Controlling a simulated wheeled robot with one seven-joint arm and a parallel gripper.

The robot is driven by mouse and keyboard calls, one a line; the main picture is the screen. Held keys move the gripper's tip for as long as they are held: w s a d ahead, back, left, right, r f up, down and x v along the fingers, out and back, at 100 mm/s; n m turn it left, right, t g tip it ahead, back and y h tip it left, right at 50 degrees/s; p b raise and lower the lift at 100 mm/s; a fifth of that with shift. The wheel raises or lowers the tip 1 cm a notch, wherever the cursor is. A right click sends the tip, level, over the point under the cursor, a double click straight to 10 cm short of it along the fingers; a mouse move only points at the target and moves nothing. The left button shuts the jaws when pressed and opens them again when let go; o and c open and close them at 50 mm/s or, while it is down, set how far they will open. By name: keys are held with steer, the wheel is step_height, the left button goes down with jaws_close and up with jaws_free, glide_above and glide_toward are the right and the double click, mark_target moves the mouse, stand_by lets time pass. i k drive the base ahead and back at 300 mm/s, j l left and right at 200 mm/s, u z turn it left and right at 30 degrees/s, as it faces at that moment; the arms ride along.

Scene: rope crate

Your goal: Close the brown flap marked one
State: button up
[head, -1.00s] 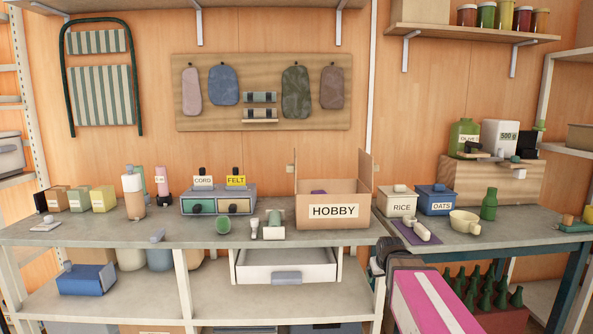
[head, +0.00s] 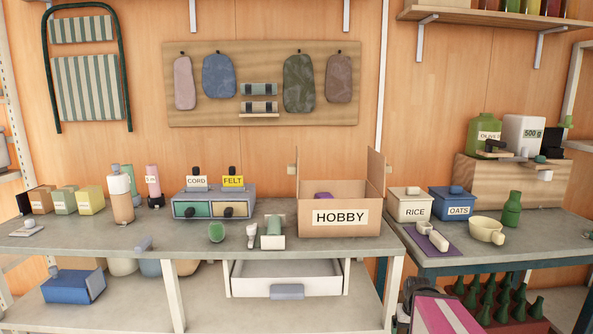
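A brown cardboard box (head: 305,228) labelled HOBBY stands on the grey workbench, right of centre in the head view. Its top is open. Its left flap (head: 297,165) stands upright, seen nearly edge-on, with a small pale tab on its outer side. Its right flap (head: 376,177) also stands upright, with a pale tab at its outer side. I cannot read a number on either flap. Something purple (head: 323,196) shows inside the box. My gripper is not in view.
A green cylinder in a pale holder (head: 272,239) stands just left of the box. A rice canister (head: 412,207) and a blue oats canister (head: 455,204) stand to its right. An open white drawer (head: 325,281) juts out below. A pink object (head: 452,318) is low in front.

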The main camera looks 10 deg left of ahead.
mark_target(293, 169)
steer(key=j+u, duration=0.5)
steer(key=j, duration=0.7)
steer(key=k+j, duration=0.15)
steer(key=j, duration=0.15)
steer(key=k+j, duration=0.1)
steer(key=j, duration=0.2)
steer(key=k+j, duration=0.15)
steer(key=j, duration=0.15)
